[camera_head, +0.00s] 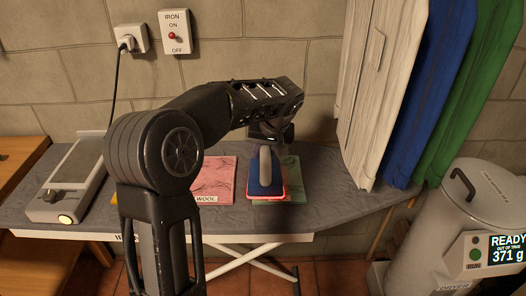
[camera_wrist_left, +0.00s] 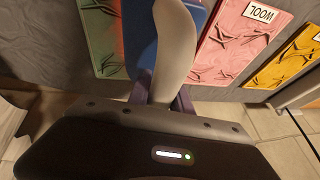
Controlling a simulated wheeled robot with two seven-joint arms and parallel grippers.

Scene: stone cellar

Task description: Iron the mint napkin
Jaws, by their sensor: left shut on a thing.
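The mint napkin (camera_head: 290,172) lies wrinkled on the grey ironing board (camera_head: 330,200), partly hidden under the iron. It also shows in the left wrist view (camera_wrist_left: 104,45). The iron (camera_head: 258,188) has a blue body, a red lower edge and a grey handle. It is over the mint napkin; I cannot tell if its sole touches the cloth. My left gripper (camera_head: 268,142) is shut on the iron's handle, which also shows in the left wrist view (camera_wrist_left: 174,50). My right gripper is not in view.
A wrinkled pink napkin (camera_head: 214,178) labelled WOOL lies left of the iron, with a yellow napkin (camera_wrist_left: 290,62) beyond it. An iron rest (camera_head: 78,178) stands at the board's left end.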

